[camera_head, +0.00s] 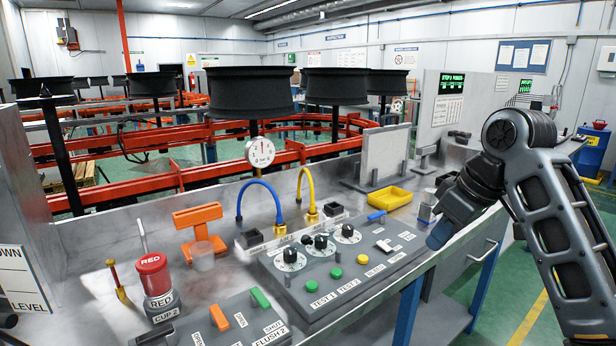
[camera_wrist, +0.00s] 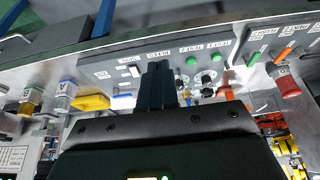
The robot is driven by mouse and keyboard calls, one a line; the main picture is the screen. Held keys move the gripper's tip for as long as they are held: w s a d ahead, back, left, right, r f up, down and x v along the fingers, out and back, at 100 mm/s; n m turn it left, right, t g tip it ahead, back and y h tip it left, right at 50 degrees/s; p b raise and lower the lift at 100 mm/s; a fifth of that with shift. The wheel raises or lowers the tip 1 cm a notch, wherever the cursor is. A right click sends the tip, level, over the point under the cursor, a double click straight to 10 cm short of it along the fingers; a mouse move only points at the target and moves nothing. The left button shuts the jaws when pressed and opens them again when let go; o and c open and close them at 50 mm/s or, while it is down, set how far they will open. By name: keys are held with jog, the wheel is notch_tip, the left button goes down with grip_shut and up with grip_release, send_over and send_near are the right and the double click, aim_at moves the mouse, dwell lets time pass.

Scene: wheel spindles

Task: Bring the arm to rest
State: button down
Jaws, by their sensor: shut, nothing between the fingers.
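My arm reaches in from the right in the head view, bent at a dark round elbow joint. My gripper (camera_head: 438,238) hangs at its lower left end, over the front right part of the bench. In the wrist view, my gripper's two dark fingers (camera_wrist: 159,84) stand side by side, closed together with nothing between them. The control panel (camera_head: 345,262) lies left of the gripper in the head view. It also shows beyond the fingertips in the wrist view (camera_wrist: 145,62). I cannot tell the exact height of the gripper above the bench.
A yellow tray (camera_head: 389,198) sits behind the panel. A red cup (camera_head: 153,275), an orange stand (camera_head: 198,225), and blue (camera_head: 240,199) and yellow (camera_head: 311,190) hoses stand further left. Black wheels on spindles (camera_head: 249,92) line the conveyor behind. Green floor lies open at the right.

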jog(key=s+a+f+m+t+y, duration=0.1)
jog(key=s+a+f+m+t, duration=0.2)
jog(key=f, duration=0.5)
jog(key=s+a+f+y, duration=0.1)
jog(key=s+a+f, duration=0.1)
jog(key=a+f, duration=0.5)
jog(key=s+f+m+t, duration=0.4)
jog(key=s+f, duration=0.5)
jog(key=s, duration=0.5)
jog(key=s+d+m+t+h, duration=0.1)
jog(key=s+d+h, duration=0.1)
jog(key=s, duration=0.7)
jog(key=s+d+m+t+h, duration=0.1)
jog(key=s+d+h, duration=0.15)
jog(key=s, duration=0.65)
jog(key=s+d+r+n+t, duration=0.1)
jog(key=s+d+r, duration=0.3)
jog(key=s+r, duration=0.7)
jog(key=shift+s+r+n+t, duration=0.4)
jog(key=shift+s+t, duration=0.2)
jog(key=shift+s, duration=0.2)
